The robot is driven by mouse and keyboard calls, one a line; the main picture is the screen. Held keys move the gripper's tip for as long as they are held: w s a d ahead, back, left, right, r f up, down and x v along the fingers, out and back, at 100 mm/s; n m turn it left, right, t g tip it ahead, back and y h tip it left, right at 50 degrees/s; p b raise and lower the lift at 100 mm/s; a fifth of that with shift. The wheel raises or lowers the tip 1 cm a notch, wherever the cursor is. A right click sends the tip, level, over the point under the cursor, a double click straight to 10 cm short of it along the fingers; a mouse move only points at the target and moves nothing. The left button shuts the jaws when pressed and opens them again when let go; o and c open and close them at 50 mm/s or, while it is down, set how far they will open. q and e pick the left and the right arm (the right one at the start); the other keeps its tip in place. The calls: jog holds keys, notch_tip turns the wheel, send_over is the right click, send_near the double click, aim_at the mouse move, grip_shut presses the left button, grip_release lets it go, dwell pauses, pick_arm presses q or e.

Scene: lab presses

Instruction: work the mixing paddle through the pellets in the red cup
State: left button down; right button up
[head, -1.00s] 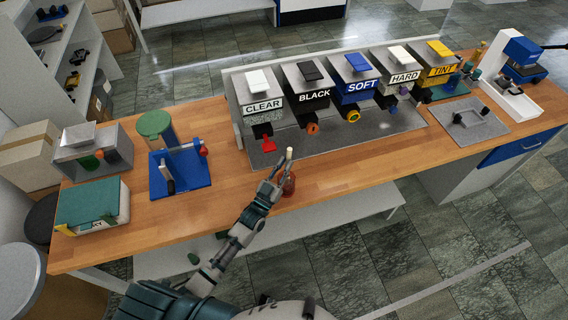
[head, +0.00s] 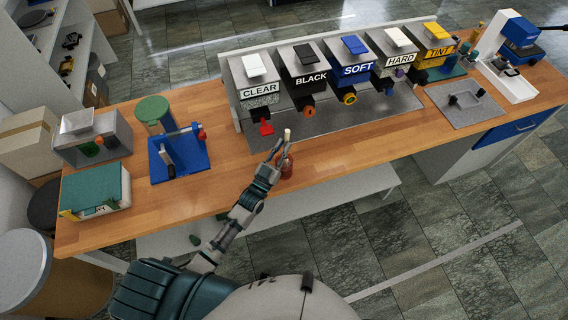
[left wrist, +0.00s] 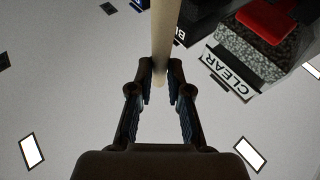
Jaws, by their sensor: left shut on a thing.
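The mixing paddle's pale handle (head: 288,135) stands nearly upright above the red cup (head: 287,170) near the front edge of the wooden bench. My left gripper (head: 281,150) is shut on the handle just above the cup. In the left wrist view the pale shaft (left wrist: 165,35) runs up between the closed fingertips (left wrist: 160,76). The paddle's lower end and the pellets are hidden; the cup is partly covered by my fingers. My right gripper is not in view.
Dispensers labelled CLEAR (head: 258,90), BLACK (head: 308,78), SOFT (head: 357,70), HARD (head: 398,62) and TINT (head: 438,52) stand behind the cup. A blue press (head: 180,160) is to the left. Bare bench lies right of the cup.

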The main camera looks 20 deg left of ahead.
pick_arm(q)
notch_tip(320, 180, up, 10)
jog(key=p, duration=0.6)
jog(key=shift+w+a, duration=0.2)
jog(key=shift+w, duration=0.1)
